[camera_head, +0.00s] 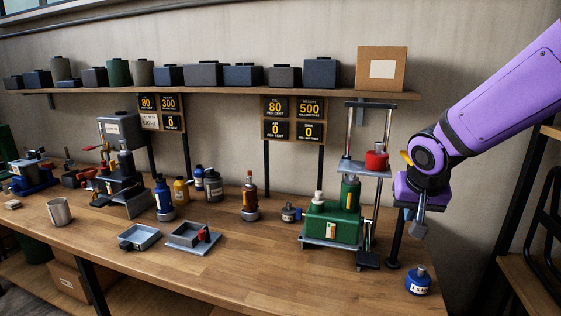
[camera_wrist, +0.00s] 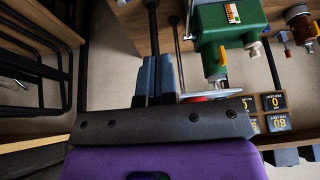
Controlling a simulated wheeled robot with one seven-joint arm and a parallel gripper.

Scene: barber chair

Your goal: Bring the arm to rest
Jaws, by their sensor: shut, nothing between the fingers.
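My purple arm (camera_head: 500,90) reaches in from the upper right in the head view. My gripper (camera_head: 419,230) hangs from its end, fingers pointing down, above the right end of the bench. It is shut and empty. In the wrist view the two blue-grey fingers of my gripper (camera_wrist: 153,66) lie side by side with nothing held. The gripper is to the right of the green machine and its metal stand, and looks apart from the blue weight on the bench below.
The green machine (camera_head: 330,225) stands beside a stand with a red weight (camera_head: 376,160). A blue weight (camera_head: 418,281) sits near the bench's right end. A wall shelf (camera_head: 230,94) holds several boxes. Black chair-like frames (camera_head: 537,215) stand at right. The bench's front middle (camera_head: 270,275) is clear.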

